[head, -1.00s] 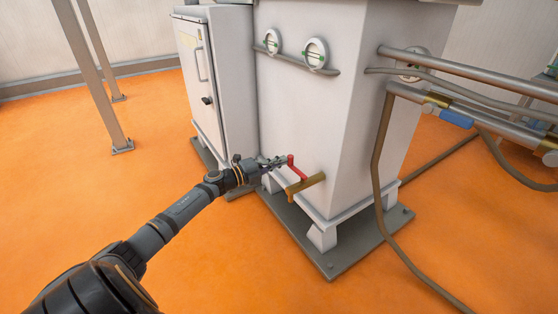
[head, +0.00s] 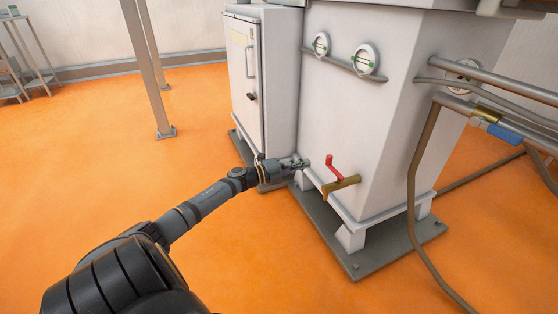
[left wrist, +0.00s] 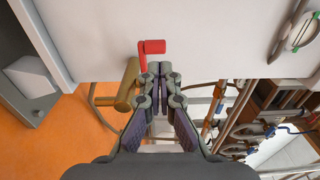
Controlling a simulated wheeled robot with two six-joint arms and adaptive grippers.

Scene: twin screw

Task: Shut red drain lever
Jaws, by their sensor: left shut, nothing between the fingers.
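The red drain lever (head: 333,167) sits on a brass drain valve (head: 342,186) low on the white tank's front. Its red grip stands up from the valve. My left gripper (head: 303,163) is shut and empty, just left of the lever, with a small gap between them in the head view. In the left wrist view, the red lever (left wrist: 151,48) shows just beyond my shut fingertips (left wrist: 160,68), and the brass valve (left wrist: 127,86) lies beside them on the left. I cannot tell there whether the fingertips touch the lever. My right gripper is not in view.
The white tank (head: 375,120) stands on a grey base plate (head: 340,250). A white cabinet (head: 262,90) stands left of it. Pipes with a blue-handled valve (head: 504,133) and a hanging hose (head: 412,200) are on the right.

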